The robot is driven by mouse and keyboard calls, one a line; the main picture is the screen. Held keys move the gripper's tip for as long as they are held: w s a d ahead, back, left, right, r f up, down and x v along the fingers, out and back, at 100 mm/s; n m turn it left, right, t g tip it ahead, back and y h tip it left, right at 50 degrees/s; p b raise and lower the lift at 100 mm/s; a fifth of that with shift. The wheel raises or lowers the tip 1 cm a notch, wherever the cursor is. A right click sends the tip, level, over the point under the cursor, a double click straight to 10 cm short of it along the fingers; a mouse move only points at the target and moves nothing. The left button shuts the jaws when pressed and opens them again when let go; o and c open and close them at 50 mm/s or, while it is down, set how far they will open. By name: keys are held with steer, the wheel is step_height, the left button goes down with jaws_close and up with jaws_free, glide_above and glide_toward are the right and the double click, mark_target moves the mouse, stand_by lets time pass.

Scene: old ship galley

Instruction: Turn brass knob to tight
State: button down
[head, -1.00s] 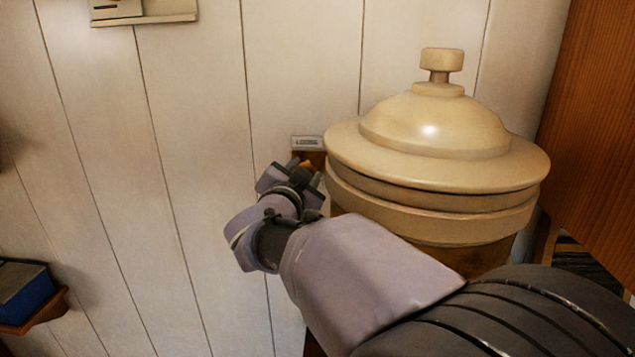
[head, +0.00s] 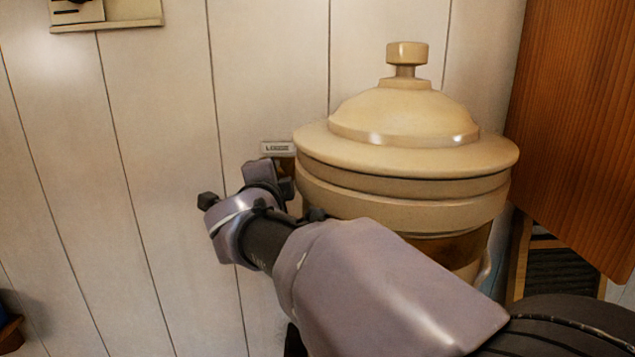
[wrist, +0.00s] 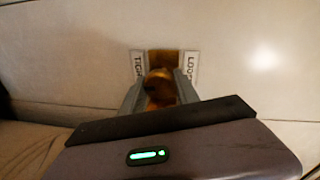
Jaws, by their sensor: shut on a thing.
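The brass knob (wrist: 160,96) sits on the wall in the wrist view, between my gripper's two fingers. My gripper (wrist: 159,84) is shut on it. A brass-coloured plate (wrist: 164,60) shows behind the knob. A "TIGHT" label (wrist: 138,66) stands at the plate's left and a "LOOSE" label (wrist: 190,66) at its right. In the head view the "LOOSE" label (head: 277,148) shows above my gripper (head: 284,183). There the knob is hidden behind my gripper, and the "TIGHT" label cannot be seen.
A large cream lidded vessel (head: 405,165) stands close to the right of my gripper. A wooden panel (head: 570,130) is at the far right. White plank wall (head: 150,180) is open to the left. A small wall fixture (head: 105,14) is at the upper left.

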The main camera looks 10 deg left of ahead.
steer(key=shift+f+m, duration=0.15)
steer(key=shift+m, duration=0.15)
stand_by(0.4)
steer(key=c, duration=0.9)
jaws_free()
steer(key=shift+s, duration=0.1)
steer(key=v, duration=1.7)
steer(key=shift+s+d, duration=0.1)
steer(key=shift+d, duration=0.05)
